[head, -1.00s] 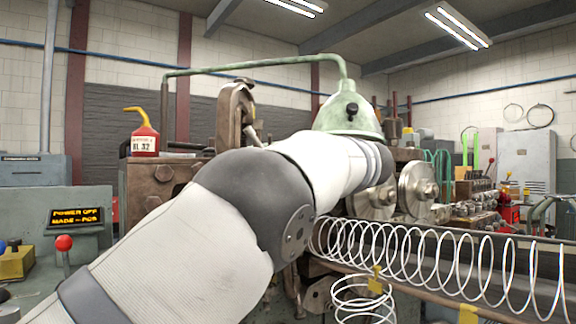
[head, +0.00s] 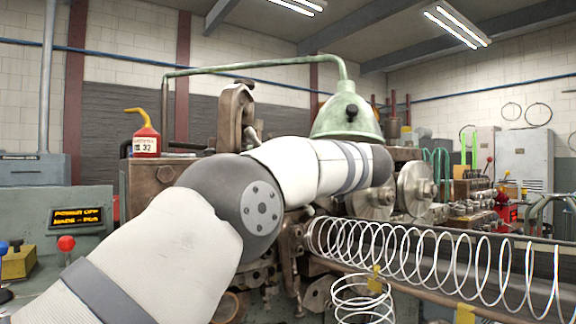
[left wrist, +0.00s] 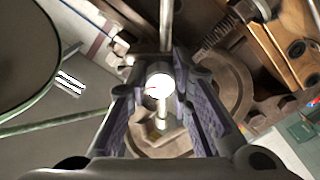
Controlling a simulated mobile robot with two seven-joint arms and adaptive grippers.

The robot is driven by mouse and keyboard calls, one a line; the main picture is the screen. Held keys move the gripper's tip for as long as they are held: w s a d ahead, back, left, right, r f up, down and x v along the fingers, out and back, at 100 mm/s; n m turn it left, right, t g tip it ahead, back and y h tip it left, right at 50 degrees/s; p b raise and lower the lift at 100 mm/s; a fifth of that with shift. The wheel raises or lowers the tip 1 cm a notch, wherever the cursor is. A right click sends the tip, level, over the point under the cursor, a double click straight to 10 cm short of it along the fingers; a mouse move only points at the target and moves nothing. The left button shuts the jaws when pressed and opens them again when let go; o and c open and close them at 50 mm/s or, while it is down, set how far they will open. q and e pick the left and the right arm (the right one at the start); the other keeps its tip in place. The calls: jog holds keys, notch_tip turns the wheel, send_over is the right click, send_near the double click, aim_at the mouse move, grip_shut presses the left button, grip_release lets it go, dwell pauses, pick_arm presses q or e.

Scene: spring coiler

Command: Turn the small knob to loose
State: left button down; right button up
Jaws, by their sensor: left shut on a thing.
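In the left wrist view my left gripper (left wrist: 162,97) has its two purple-padded fingers on either side of a small bright round-ended metal knob (left wrist: 159,82). It is shut on this knob, which sits in front of a round brown metal part. A rod runs up behind the knob. Any loose or tight marking on it cannot be read. In the head view my left arm crosses the front of the coiling machine (head: 165,172), and its gripper and the knob are hidden. My right gripper is in neither view.
A green hood (head: 345,118) hangs over the machine; its rim shows close by in the left wrist view (left wrist: 57,88). A long wire spring (head: 450,255) runs right along a rail. A red oil can (head: 146,140) stands on the machine. A display (head: 76,217) shows power off.

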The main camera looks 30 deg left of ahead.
pick_arm(q)
jog(key=n, duration=0.4)
jog(key=shift+n, duration=1.7)
jog(key=c, duration=1.4)
grip_release()
jog(key=v, duration=1.2)
